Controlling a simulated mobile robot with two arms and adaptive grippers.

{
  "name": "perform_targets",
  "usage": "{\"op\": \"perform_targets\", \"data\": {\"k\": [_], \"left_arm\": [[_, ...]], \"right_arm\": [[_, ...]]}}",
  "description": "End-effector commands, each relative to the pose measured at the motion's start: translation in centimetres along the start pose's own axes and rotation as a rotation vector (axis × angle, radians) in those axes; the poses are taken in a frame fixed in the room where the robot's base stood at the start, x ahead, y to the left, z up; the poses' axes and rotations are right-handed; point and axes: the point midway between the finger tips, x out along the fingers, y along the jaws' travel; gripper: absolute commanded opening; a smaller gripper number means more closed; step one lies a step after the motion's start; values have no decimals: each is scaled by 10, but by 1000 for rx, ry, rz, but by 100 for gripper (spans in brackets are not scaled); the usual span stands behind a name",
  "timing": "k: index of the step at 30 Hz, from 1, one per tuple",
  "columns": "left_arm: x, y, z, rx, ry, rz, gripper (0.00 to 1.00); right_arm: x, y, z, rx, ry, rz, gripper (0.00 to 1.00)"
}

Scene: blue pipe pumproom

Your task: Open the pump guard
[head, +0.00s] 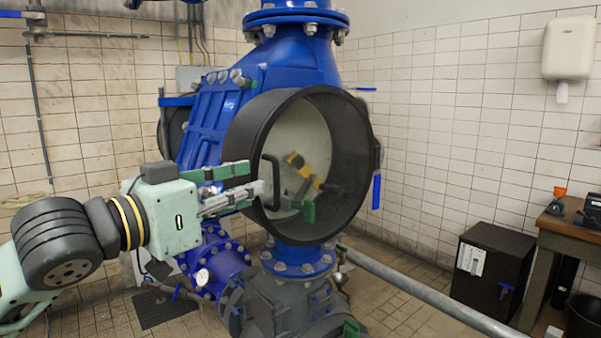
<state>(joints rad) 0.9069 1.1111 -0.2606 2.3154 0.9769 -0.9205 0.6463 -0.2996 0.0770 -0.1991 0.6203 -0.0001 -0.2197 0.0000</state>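The pump guard (235,135) is a large round black rim on the front of the blue pump body. A black bar handle (276,174) stands upright at its left side. My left gripper (257,177) reaches in from the left. Its two fingers are apart, with their tips close to the left of the handle. I cannot tell whether they touch it. Inside the rim show a pale disc (312,128) and a yellow, green and black shape (300,163), partly behind the rim and unclear.
A grey pipe (410,287) runs along the floor to the lower right. A black cabinet (490,270) and a workbench (565,234) stand at the right. A pressure gauge (202,277) is below my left gripper.

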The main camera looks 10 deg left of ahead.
Motion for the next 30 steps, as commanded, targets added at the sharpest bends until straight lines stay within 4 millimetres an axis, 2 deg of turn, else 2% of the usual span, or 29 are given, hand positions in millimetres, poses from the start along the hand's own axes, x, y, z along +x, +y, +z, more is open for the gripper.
{"op": "perform_targets", "data": {"k": [3, 7, 12, 18, 28, 30], "left_arm": [[0, 8, -4, 11, 0, 9, 17], [17, 9, -6, 6, 0, 12, 17], [46, 9, -6, 9, 0, 12, 17], [68, 8, -4, 10, 0, 10, 17], [73, 8, -3, 12, 0, 9, 17], [73, 8, -3, 12, 1, 9, 12]], "right_arm": [[-3, 7, -8, -2, 10, 8, 40], [-10, 10, -13, -3, 15, 12, 40], [-20, 3, 0, -2, -1, 3, 40], [-26, -5, 10, -1, -17, -6, 40], [-25, -2, -4, -1, 3, -3, 40], [-25, -1, -5, -1, 4, -2, 40]]}}
